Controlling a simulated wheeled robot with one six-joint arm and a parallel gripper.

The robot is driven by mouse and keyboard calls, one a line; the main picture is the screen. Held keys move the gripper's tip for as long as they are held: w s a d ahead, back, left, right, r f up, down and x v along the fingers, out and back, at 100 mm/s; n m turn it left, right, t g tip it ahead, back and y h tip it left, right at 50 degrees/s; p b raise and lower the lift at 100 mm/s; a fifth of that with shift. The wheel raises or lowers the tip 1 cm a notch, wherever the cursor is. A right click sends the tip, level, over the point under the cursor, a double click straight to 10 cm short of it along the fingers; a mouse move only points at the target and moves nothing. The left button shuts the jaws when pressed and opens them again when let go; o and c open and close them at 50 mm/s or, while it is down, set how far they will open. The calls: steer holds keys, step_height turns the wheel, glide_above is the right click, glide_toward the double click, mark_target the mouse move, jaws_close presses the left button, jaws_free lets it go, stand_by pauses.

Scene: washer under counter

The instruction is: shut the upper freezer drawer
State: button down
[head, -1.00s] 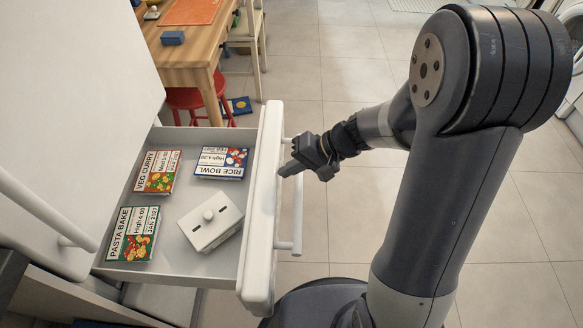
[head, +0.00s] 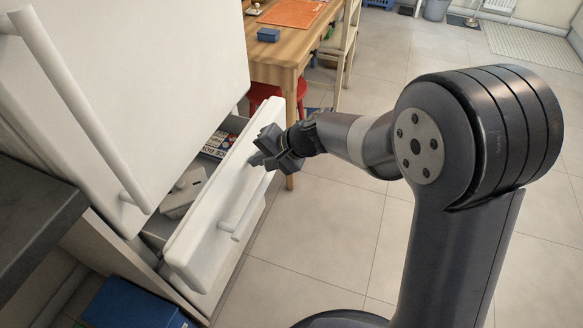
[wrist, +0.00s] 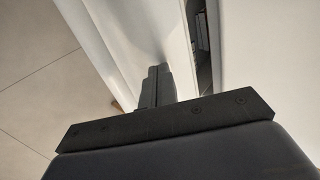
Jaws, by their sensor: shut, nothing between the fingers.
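The upper freezer drawer (head: 208,215) is white and stands partly open, with a narrow gap between its front and the freezer body. Its bar handle (head: 248,212) is on the outer face. My gripper (head: 264,158) is shut and empty, at the drawer front's far upper part, beyond the handle. In the wrist view the shut fingers (wrist: 157,85) point at the white drawer front (wrist: 130,40) and appear against it; I cannot tell for certain that they touch. Inside the drawer, a grey lidded box (head: 184,192) and part of a labelled food packet (head: 218,143) show. The other packets are hidden.
The white freezer door (head: 130,90) with its long handle (head: 80,105) is above the drawer. A wooden table (head: 283,45) and a red stool (head: 262,92) stand beyond. A blue box (head: 135,305) is on the floor at lower left. Tiled floor at right is clear.

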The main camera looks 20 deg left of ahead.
steer(key=a+p, duration=0.1)
steer(key=a, duration=1)
steer(key=shift+w+a+p, duration=0.2)
steer(key=shift+a+p, duration=0.15)
steer(key=shift+r, duration=0.15)
